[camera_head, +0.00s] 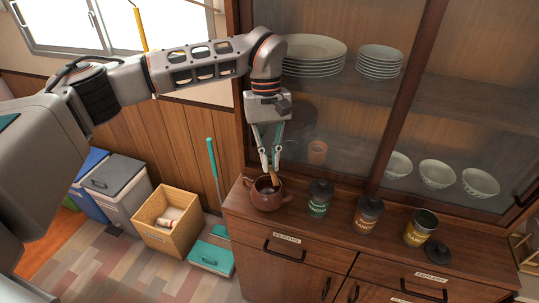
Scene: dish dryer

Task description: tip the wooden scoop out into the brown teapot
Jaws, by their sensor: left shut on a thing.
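The brown teapot (265,201) stands upright at the left end of the wooden cabinet's counter, and its open top faces up. My left gripper (270,163) points down over the teapot and is shut on the wooden scoop (275,182). The scoop is steeply tilted, with its lower end at or inside the teapot's mouth. Whether it touches the teapot, and whether anything is left in it, I cannot tell. My right gripper is not in view.
To the right stand a green-label jar (319,199), a red-label jar (367,215) and an open yellow-label jar (420,228), with a dark lid (437,252) beside it. Glass doors with dishes (312,50) rise behind. A wooden crate (168,222) and bins (115,185) stand on the floor left.

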